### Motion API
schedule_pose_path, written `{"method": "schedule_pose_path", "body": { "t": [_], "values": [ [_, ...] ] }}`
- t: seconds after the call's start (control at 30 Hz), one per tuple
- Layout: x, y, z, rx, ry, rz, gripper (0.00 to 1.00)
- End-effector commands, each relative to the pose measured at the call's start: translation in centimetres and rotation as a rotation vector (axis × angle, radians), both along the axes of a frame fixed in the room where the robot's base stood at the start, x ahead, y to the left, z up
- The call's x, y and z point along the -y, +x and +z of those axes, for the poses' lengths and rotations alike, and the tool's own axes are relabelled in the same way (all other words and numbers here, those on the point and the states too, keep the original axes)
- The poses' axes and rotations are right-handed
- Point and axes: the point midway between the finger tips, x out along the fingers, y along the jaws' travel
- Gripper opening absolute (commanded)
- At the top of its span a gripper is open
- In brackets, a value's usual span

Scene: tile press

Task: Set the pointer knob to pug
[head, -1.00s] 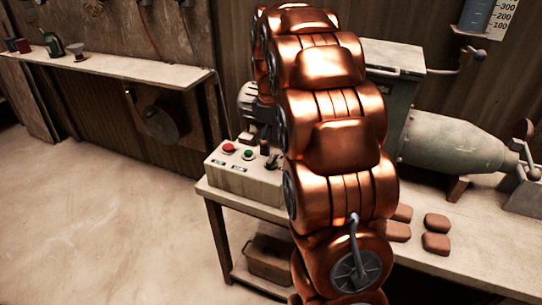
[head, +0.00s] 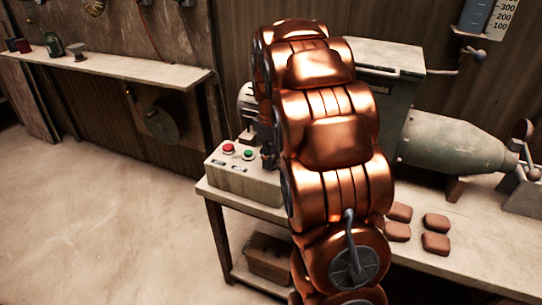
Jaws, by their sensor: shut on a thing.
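The control box (head: 243,183) stands on the left end of the bench, with a red button (head: 228,148) and a green button (head: 247,154) on its top and small labels below them. My copper arm crosses the middle of the view and covers the right part of the box. Only a dark part of my gripper (head: 268,156) shows beside the arm, at the right of the green button. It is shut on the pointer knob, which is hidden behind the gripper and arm. The knob's direction and the pug mark cannot be made out.
A grey-green machine with a barrel (head: 455,145) stands on the bench (head: 480,265) behind and right of my arm. Several brown tiles (head: 436,243) lie in front of it. A brown bin (head: 270,258) sits on the lower shelf. The floor at left is clear.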

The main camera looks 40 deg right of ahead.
Motion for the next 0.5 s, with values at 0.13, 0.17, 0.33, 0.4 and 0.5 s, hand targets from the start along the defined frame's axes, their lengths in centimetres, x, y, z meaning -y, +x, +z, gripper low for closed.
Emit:
{"method": "schedule_pose_path", "body": {
  "t": [0.13,0.17,0.33,0.4,0.5],
  "values": [
    [-0.01,-0.01,0.01,0.0,0.0,0.0,0.26],
    [-0.01,-0.01,0.01,0.0,0.0,0.0,0.23],
    [0.0,-0.01,0.01,0.0,0.0,-0.002,0.15],
    [-0.01,-0.02,0.01,-0.001,0.001,-0.007,0.15],
    [-0.01,-0.02,0.01,-0.001,0.001,-0.027,0.15]
  ]
}}
